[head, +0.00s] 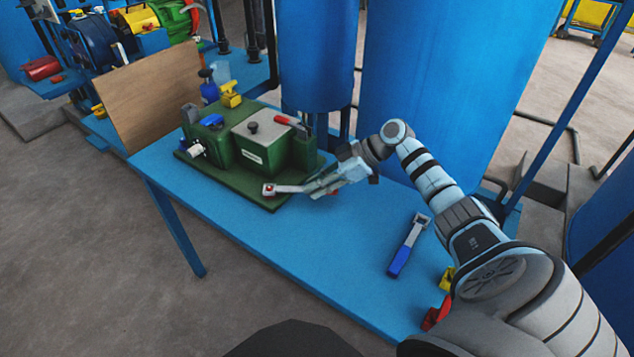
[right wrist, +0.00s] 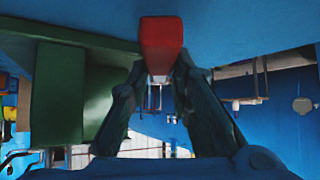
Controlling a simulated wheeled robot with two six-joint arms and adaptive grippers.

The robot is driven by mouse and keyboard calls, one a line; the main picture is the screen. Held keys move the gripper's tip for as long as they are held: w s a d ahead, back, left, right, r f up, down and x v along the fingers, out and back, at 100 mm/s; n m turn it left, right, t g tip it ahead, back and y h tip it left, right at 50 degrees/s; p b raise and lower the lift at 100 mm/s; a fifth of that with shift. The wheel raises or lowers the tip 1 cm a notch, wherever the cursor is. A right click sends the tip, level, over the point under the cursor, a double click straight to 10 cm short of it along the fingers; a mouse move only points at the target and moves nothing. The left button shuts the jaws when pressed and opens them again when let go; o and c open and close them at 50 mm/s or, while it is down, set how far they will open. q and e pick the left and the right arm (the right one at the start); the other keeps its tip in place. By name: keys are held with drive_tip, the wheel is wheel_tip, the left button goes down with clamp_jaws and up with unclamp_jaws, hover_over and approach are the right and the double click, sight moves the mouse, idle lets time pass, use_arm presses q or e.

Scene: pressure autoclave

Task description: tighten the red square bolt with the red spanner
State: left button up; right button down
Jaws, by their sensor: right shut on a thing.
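The red spanner has a grey head and shaft (head: 287,189) and a red handle (right wrist: 161,38). My right gripper (head: 318,187) is shut on it, and the fingers mostly hide the handle in the head view. The spanner lies roughly level above the front right part of the green base plate. The small red square bolt (head: 268,189) shows within the spanner's head, which appears to be around it; how fully it is seated I cannot tell. My left gripper is not in view.
The green machine (head: 262,152) with a red-handled lever (head: 284,120) stands on the blue table (head: 310,255). A blue-handled spanner (head: 401,258) lies to the right. Red (head: 434,316) and yellow (head: 446,280) items lie near my arm. The front of the table is clear.

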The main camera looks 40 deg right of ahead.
drive_tip(key=shift+f, duration=0.4)
drive_tip(key=c, duration=1.4)
unclamp_jaws()
drive_tip(key=shift+r, duration=0.1)
drive_tip(key=shift+o, duration=0.2)
drive_tip(key=v, duration=1.2)
